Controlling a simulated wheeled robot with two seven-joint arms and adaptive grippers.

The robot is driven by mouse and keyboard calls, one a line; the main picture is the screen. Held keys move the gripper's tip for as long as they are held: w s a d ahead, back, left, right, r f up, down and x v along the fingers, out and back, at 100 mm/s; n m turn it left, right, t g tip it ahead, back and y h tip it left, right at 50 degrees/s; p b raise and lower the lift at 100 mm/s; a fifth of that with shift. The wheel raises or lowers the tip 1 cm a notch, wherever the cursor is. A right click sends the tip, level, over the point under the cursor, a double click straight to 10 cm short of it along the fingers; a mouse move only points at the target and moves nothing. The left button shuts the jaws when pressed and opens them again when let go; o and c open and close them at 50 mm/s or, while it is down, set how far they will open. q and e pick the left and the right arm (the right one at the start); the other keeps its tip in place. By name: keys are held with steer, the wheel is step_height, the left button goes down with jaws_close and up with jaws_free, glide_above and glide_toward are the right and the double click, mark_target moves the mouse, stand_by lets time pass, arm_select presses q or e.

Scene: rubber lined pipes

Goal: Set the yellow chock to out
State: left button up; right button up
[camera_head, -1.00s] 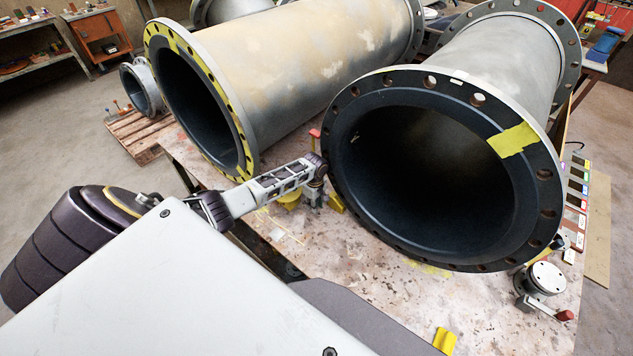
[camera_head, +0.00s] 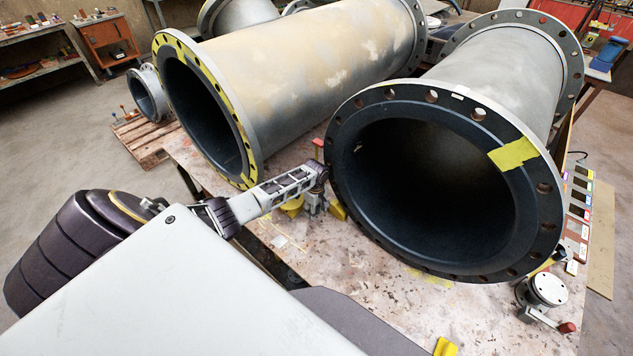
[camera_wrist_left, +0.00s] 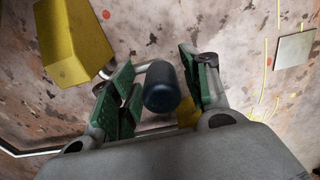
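A yellow chock wedge (camera_head: 338,211) sits on the table by the lower left rim of the near pipe (camera_head: 345,190). A yellow block (camera_wrist_left: 75,42) is large at the upper left of the left wrist view, beside my fingers. My left gripper (camera_head: 315,203) points down at the table beside the near pipe. In the wrist view its green-padded fingers (camera_wrist_left: 160,92) stand apart, with a dark rounded cylinder (camera_wrist_left: 161,88) between them; a gap shows on its left side. I cannot tell whether the right pad touches it. Another yellow piece (camera_wrist_left: 187,113) is partly hidden behind the fingers.
A second large pipe (camera_head: 290,65) lies at the left. A red-topped part (camera_head: 318,144) stands behind my gripper. A flanged fitting with a red-ended handle (camera_head: 547,290) stands at the right. Another yellow block (camera_head: 446,346) is at the bottom edge. The table's front middle is clear.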

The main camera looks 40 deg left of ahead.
arm_select(q)
steer(key=shift+s+d, duration=0.1)
steer(key=shift+r, duration=0.1)
steer(key=shift+r, duration=5.9)
steer(key=shift+s, duration=0.1)
